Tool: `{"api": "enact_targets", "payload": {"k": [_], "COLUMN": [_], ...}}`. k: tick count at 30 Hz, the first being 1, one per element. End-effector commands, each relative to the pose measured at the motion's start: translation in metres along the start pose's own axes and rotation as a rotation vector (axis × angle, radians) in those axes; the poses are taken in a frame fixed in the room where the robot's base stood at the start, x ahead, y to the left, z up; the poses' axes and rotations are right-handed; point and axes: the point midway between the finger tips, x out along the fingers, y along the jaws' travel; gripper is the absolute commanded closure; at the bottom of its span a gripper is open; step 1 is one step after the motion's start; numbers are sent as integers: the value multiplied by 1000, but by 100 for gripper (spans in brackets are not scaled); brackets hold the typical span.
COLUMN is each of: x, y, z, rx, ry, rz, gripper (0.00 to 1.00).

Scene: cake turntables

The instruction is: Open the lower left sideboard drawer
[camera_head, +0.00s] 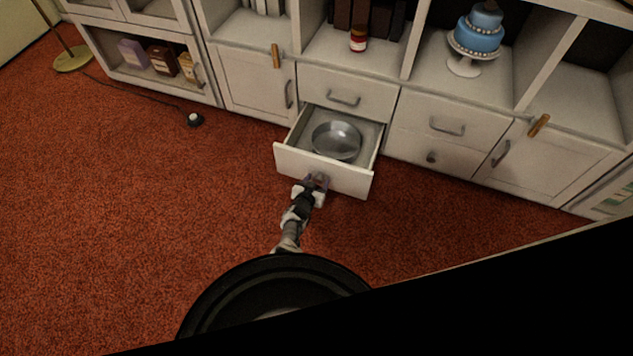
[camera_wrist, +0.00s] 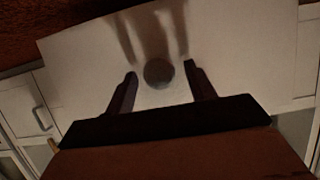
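The lower left sideboard drawer (camera_head: 325,170) stands pulled well out in the head view, with a round metal pan (camera_head: 337,141) inside. Its pale front fills much of the wrist view (camera_wrist: 235,60). My gripper (camera_head: 317,181) is at the outer face of this front, near its middle. In the wrist view my gripper (camera_wrist: 160,68) has its two dark fingers apart, one on each side of the drawer's round knob (camera_wrist: 158,73). A gap shows between each finger and the knob. The head view does not show the knob clearly.
A closed drawer (camera_head: 346,93) with a bar handle is directly above. Cupboard doors and more drawers flank it. A blue cake on a white stand (camera_head: 465,65) is on a shelf to the right. Red carpet (camera_head: 150,220) is clear in front; a cord with a small switch (camera_head: 194,119) lies left.

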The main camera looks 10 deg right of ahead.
Motion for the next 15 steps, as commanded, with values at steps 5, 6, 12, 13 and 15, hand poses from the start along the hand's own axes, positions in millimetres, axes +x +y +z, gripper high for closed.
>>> {"api": "enact_targets", "payload": {"k": [5,6,12,13,15], "x": [0,-1,-10,-12,-17], "y": [0,0,0,-1,-1], "z": [-2,-4,-25,-30,-41], "rx": [0,0,-1,-1,0], "ry": [1,1,2,2,2], "rz": [0,0,0,-1,-1], "gripper": [45,45,45,45,45]}}
